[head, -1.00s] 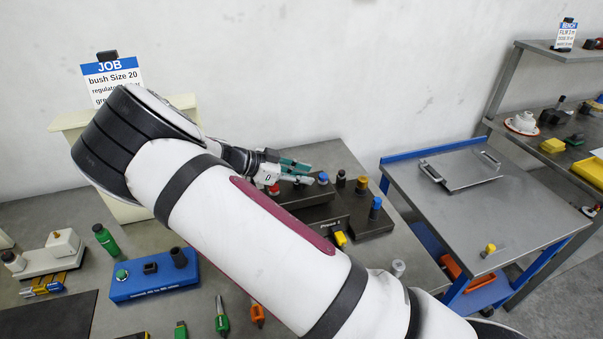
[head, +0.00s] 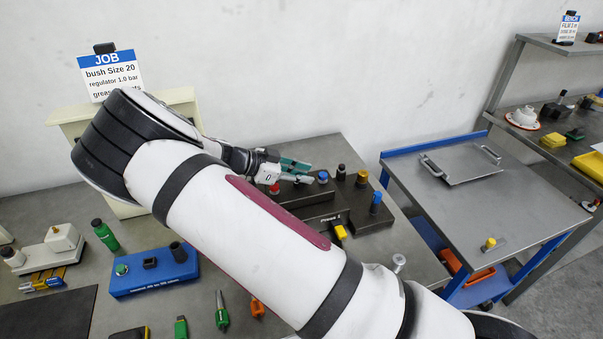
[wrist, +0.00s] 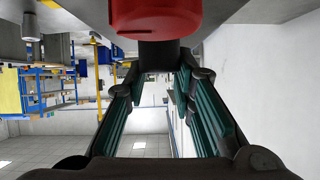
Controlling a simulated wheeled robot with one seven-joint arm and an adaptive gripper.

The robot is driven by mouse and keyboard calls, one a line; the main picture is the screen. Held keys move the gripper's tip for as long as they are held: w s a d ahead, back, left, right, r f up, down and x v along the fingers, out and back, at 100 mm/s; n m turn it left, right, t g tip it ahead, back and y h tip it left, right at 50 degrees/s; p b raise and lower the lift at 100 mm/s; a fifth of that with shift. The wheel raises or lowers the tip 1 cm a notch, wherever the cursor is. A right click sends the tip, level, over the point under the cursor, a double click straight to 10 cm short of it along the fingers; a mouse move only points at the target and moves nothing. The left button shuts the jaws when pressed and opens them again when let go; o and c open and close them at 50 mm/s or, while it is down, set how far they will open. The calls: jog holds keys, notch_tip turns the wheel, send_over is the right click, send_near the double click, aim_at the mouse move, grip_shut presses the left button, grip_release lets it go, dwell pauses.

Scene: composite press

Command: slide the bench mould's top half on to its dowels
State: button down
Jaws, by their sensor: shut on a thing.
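My gripper (head: 298,171) is over the dark press block at the back of the table, with its teal finger pads showing. In the wrist view the fingers (wrist: 158,78) are apart, with a red part (wrist: 157,14) with a dark end at their tips. They are shut on this red-and-dark part, which the top edge cuts off. A red spot (head: 274,188) shows just below the gripper in the head view. I cannot clearly tell the bench mould, its top half or its dowels. My arm hides part of the table.
The dark block labelled Press 2 (head: 322,221) carries several knobs. A blue fixture (head: 150,278) and a green bottle (head: 104,236) stand left. The blue trolley (head: 520,205) bears a handled plate (head: 465,165) and a small yellow part (head: 488,243). A cluttered bench is at right.

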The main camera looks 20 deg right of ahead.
jog(key=shift+f, duration=0.1)
dwell(0.6)
jog(key=c, duration=1.3)
grip_release()
jog(key=v, duration=1.2)
jog(key=s+d+r+n+y, duration=0.4)
jog(key=s+d+r+y, duration=0.1)
jog(key=s+r, duration=0.2)
jog(key=s+d+r+n+y, duration=0.4)
jog(key=s+r+y, duration=0.1)
jog(key=s+r, duration=0.25)
jog(key=s+r+n+t, duration=0.1)
jog(key=s+r+n, duration=0.1)
jog(key=s, duration=0.3)
jog(key=s+r+n+t+y, duration=0.1)
jog(key=s+r+n+t, duration=0.1)
jog(key=s+n, duration=0.3)
jog(key=s+r+n+t+y, duration=0.1)
jog(key=s+r+n+t, duration=0.1)
jog(key=s, duration=0.5)
jog(key=shift+s+d+r+n, duration=0.15)
jog(key=shift+d+r+n, duration=0.2)
jog(key=shift+r+n, duration=0.3)
